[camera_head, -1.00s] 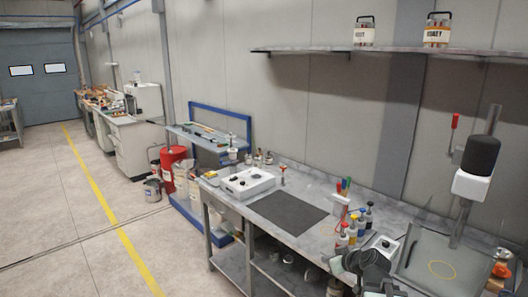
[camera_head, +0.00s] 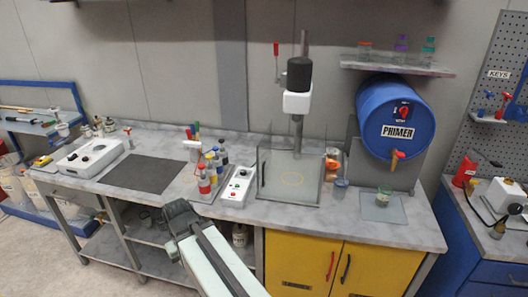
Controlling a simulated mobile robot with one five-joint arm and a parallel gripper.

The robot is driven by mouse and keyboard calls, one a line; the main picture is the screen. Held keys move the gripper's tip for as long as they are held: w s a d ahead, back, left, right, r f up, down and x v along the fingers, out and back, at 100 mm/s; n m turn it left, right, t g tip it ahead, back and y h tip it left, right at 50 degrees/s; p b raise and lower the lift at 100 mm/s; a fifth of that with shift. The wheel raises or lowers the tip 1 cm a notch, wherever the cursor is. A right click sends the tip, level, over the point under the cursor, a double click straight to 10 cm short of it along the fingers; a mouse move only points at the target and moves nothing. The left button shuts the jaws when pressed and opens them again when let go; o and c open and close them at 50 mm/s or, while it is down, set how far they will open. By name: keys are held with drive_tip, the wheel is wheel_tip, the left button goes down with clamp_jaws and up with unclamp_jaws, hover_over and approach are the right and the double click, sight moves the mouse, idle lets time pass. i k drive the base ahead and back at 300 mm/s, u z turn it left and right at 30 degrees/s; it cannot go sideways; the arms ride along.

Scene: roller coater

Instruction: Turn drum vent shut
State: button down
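The blue drum (camera_head: 385,115), labelled PRIMER, lies on its side below a small shelf at the right of the bench. The red vent knob (camera_head: 404,112) is on the upper part of its round front face, with small lettering around it too small to read surely. The fingers cannot be made out.
A press stand (camera_head: 296,100) with a clear guard stands between my arm and the drum. Several bottles and a white control box (camera_head: 238,187) are at the bench middle. Yellow cabinet doors (camera_head: 300,268) are under the bench.

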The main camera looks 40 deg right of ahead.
sight(404, 111)
drive_tip(key=z, duration=1.65)
